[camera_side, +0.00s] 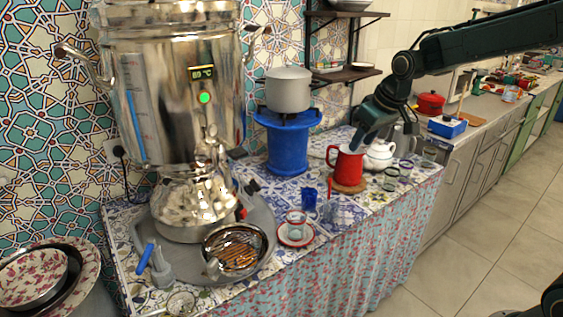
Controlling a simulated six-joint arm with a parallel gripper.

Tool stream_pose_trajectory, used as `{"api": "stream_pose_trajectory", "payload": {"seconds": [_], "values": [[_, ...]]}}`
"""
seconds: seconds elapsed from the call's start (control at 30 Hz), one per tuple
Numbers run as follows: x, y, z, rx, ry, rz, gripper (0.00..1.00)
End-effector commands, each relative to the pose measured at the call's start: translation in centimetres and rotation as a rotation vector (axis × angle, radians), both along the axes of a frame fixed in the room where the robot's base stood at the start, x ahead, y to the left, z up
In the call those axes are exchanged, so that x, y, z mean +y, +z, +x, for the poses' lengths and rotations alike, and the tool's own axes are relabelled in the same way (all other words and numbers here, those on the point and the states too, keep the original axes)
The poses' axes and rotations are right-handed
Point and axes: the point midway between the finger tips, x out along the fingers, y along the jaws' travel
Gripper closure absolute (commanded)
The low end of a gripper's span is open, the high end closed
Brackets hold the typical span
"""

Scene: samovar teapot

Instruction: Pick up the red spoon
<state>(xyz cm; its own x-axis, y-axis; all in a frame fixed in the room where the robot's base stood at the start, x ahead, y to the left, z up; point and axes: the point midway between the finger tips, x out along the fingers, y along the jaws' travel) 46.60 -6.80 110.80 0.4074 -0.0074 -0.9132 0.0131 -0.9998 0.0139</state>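A thin red upright handle (330,187), which looks like the red spoon, stands in or beside a clear glass (331,211) on the tiled counter; its lower end is hard to make out. My gripper (360,141) points down above the red mug (346,165), to the upper right of the red handle and apart from it. Its fingers are small and seen at an angle, so I cannot tell whether they are open or shut. Nothing is seen hanging from it.
A blue cup (309,199) stands left of the red handle, and a red-and-white glass on a saucer (295,235) is in front. A white teapot (380,155) and small glasses (391,178) stand right of the mug. The large samovar (180,80) fills the left.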

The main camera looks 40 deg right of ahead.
Motion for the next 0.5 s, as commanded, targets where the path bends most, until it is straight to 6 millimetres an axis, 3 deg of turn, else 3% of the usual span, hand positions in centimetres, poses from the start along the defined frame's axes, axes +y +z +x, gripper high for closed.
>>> {"api": "stream_pose_trajectory", "payload": {"seconds": [0.2,0.5], "values": [[-2.2,-4.0,4.4,0.015,-0.002,0.005,0.61],[-4.9,-9.5,8.9,0.025,-0.003,0.012,0.61]]}}
